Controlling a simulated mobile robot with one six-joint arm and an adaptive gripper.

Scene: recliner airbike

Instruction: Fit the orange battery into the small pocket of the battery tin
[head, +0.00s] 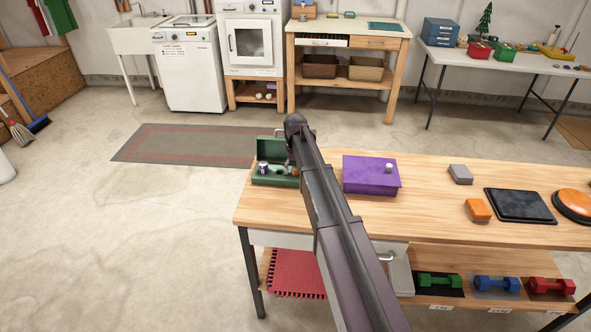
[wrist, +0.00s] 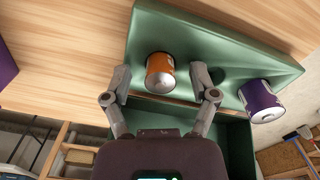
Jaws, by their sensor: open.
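The battery tin (head: 272,181) is an open green case at the left end of the wooden workbench; its green insert also shows in the wrist view (wrist: 200,27). The orange battery (wrist: 160,76) stands in the insert, between my gripper's (wrist: 162,84) two spread fingers, with a gap on each side. My gripper is open. A purple battery (wrist: 261,102) stands at the right in the insert and shows in the head view (head: 263,167). A dark round spot (wrist: 217,75) lies between the batteries, partly behind a finger. The orange battery's base is hidden, so its seating depth cannot be told.
A purple box (head: 370,178) with a small pale cylinder on top stands right of the tin. A grey block (head: 461,174), an orange block (head: 478,209) and a black pad (head: 520,206) lie farther right. Bare bench (head: 430,222) lies between.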

